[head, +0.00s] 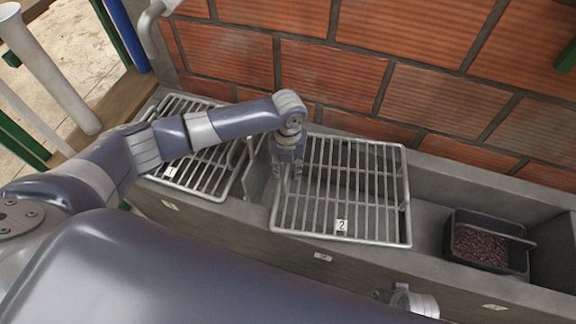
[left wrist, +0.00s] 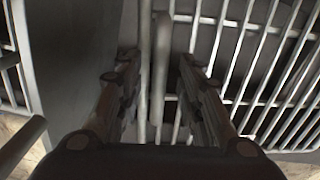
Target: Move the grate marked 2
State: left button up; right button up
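The grate marked 2 (head: 341,226) is a metal rack of parallel bars lying over the concrete trough, with its white label near the front edge. My left gripper (head: 288,174) points down at the grate's left side. In the left wrist view its two fingers (left wrist: 160,75) are apart, with metal rods showing between them. I cannot tell whether the fingers touch the rods. A part of my right arm (head: 412,299) shows at the bottom of the head view, but the state of its gripper is unclear.
The grate marked 1 (head: 171,172) lies to the left, partly hidden by my left arm. A dark bin of reddish beans (head: 480,246) sits in the trough to the right. A brick wall (head: 330,72) rises behind. The trough's front wall (head: 250,228) has small labels.

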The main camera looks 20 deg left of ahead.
pick_arm(q)
notch_tip(320, 180, up, 12)
jog(key=shift+f, duration=0.15)
dwell(0.7)
